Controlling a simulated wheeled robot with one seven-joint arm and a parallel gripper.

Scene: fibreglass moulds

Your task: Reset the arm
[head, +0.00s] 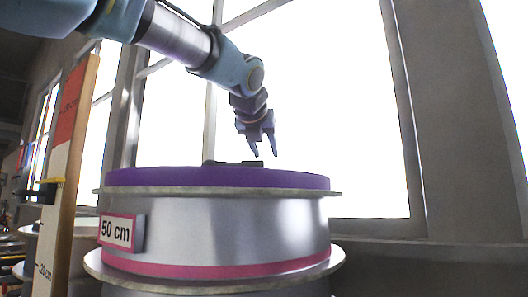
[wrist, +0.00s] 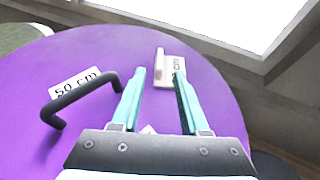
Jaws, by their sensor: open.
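My gripper (head: 263,148) hangs from my arm above the purple top (head: 150,178) of a round metal mould, fingers pointing down and apart. In the wrist view my gripper (wrist: 160,88) is open, with nothing held between its fingers. A black bar handle (wrist: 84,97) on the purple top (wrist: 190,60) lies to the left of the fingers. A small white piece between the finger bases is mostly hidden.
The mould's metal side (head: 220,228) carries a "50 cm" sign (head: 116,231). A tall marked board (head: 66,170) with a yellow-and-black clamp (head: 45,190) stands at the left. Large bright windows (head: 310,100) and a wall ledge lie behind. The air around my gripper looks clear.

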